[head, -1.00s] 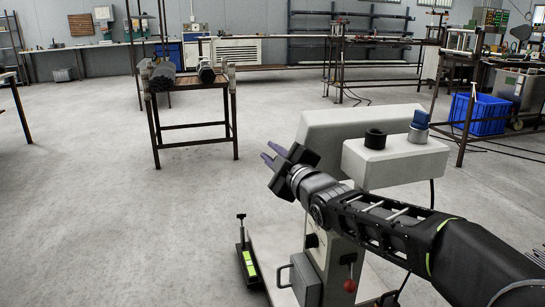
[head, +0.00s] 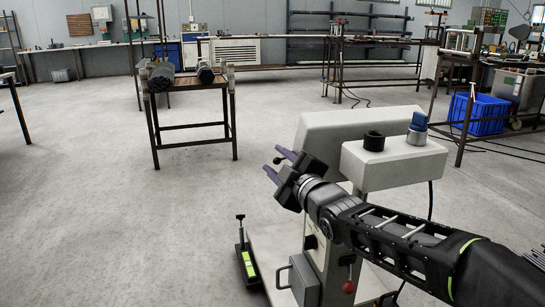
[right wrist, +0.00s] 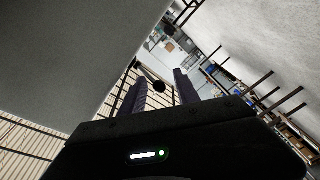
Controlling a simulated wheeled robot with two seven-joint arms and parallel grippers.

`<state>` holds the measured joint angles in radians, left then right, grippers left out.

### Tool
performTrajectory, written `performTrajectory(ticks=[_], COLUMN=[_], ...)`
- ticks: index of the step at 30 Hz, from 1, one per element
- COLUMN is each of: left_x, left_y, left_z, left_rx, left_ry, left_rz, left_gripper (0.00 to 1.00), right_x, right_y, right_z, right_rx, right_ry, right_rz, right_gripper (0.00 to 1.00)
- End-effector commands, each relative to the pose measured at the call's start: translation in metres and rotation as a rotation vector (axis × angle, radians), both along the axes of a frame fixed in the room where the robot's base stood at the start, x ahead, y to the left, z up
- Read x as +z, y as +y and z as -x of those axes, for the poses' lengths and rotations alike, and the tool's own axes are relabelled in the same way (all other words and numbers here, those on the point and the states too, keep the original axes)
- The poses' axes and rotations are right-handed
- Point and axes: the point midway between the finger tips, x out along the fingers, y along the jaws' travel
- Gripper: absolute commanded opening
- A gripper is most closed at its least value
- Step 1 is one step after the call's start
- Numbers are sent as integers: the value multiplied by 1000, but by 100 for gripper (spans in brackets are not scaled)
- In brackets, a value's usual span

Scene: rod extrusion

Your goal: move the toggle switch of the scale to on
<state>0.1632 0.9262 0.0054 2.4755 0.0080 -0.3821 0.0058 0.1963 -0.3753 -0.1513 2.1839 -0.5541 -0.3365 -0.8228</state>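The scale (head: 330,130) is a pale grey machine with a wide head on a column. A small black ball knob (head: 277,160) shows at the left of its head. It also shows in the right wrist view (right wrist: 160,87), on a thin rod that seems to come from the grey body. I take this knob as the toggle switch; its setting I cannot tell. My right gripper (head: 277,164) is open beside the scale's head, its fingers pointing at the knob. In the wrist view the knob appears between the fingers, with no visible contact. My left gripper is out of view.
The scale has a black ring (head: 374,141) and a blue knob (head: 418,122) on top, and a red ball lever (head: 349,287) low down. A small rusty table (head: 190,84) with dark rods stands behind. A blue crate (head: 478,114) is at right. The floor left is clear.

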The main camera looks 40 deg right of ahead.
Motion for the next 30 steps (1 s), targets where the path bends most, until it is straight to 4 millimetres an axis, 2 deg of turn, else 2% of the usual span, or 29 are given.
performTrajectory(ticks=[3, 9, 30], left_x=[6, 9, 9], left_y=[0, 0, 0], left_z=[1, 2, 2], left_rx=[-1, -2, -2], left_ry=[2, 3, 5], left_rz=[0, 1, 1], left_gripper=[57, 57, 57], right_x=[3, 1, -1], right_y=[4, 8, 8], right_z=[21, 44, 46], right_rx=[0, 0, 0], right_ry=[-2, 0, 2], right_rz=[-1, -1, 0], right_gripper=[38, 38, 38])
